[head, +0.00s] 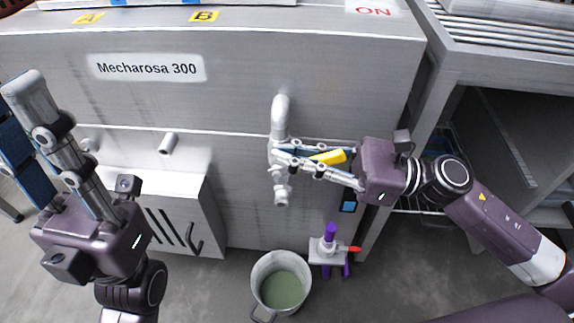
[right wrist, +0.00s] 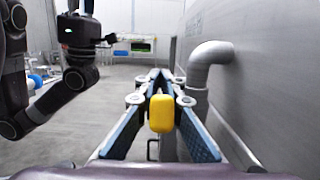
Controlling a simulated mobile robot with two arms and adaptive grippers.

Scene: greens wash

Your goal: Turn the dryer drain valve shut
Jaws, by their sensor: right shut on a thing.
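The drain valve (head: 279,155) sits on a grey pipe that bends down from the front of the steel dryer (head: 230,100). Its yellow handle (head: 328,158) points right, across the vertical pipe, tilted slightly up at its outer end. My right gripper (head: 280,152) comes in from the right, its fingers shut around the handle. In the right wrist view, the yellow handle (right wrist: 160,115) lies between the blue-padded fingers, beside the pipe bend (right wrist: 207,58). The fingers partly hide the valve body. My left gripper (head: 25,88) is raised at the left, away from the valve; its fingers show edge-on.
A grey bucket (head: 256,289) of greenish water stands on the floor below the spout. A white and purple item with a red tip (head: 330,246) stands right of it. A steel rack (head: 500,45) is at the right. A vented box (head: 205,215) juts out left of the valve.

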